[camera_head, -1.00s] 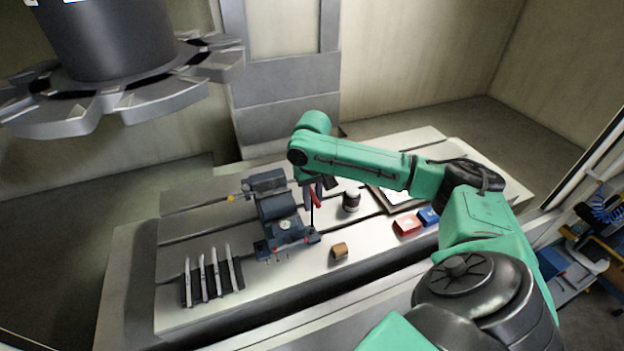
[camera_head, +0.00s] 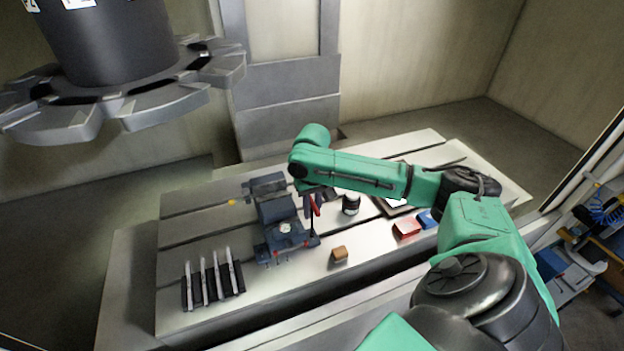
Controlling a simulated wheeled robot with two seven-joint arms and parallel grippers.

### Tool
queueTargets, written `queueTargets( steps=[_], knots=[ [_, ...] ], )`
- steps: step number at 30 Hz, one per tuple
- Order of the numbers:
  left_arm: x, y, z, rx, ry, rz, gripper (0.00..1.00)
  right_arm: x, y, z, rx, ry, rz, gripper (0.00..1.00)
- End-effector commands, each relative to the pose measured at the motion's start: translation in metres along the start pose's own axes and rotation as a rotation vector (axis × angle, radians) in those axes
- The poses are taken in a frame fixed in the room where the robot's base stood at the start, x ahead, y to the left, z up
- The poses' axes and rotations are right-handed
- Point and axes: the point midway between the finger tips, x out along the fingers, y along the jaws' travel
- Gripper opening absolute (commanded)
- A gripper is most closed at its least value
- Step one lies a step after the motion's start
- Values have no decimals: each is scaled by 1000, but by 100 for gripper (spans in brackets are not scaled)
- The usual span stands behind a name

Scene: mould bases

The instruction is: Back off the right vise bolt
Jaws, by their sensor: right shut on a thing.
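The dark blue-grey vise (camera_head: 268,207) stands on the slotted machine table. Its front edge has small bolts, and the right vise bolt (camera_head: 314,241) sits at the front right corner, too small to see clearly. My right gripper (camera_head: 313,205) is just above and behind that corner, shut on a thin dark upright tool (camera_head: 312,228). The tool's lower end comes down at the right bolt; I cannot tell whether it is seated in it. Red shows at the gripper, and my forearm partly hides its upper part. My left gripper is not in view.
The pale slotted table (camera_head: 290,285) holds a rack of several upright bars (camera_head: 213,284), a small brown block (camera_head: 339,254), a dark jar (camera_head: 351,204), a red box (camera_head: 407,228) and a blue box (camera_head: 428,217). A large tool carousel (camera_head: 120,95) hangs at the upper left.

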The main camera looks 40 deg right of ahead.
Motion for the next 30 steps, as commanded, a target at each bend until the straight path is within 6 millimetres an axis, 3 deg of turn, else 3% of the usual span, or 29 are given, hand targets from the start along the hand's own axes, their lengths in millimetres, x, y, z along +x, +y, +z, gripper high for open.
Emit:
queueTargets(
  steps=[30],
  knots=[
    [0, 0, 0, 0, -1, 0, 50, 9, 0, 0, 0, -1, 0, 0]
  ],
)
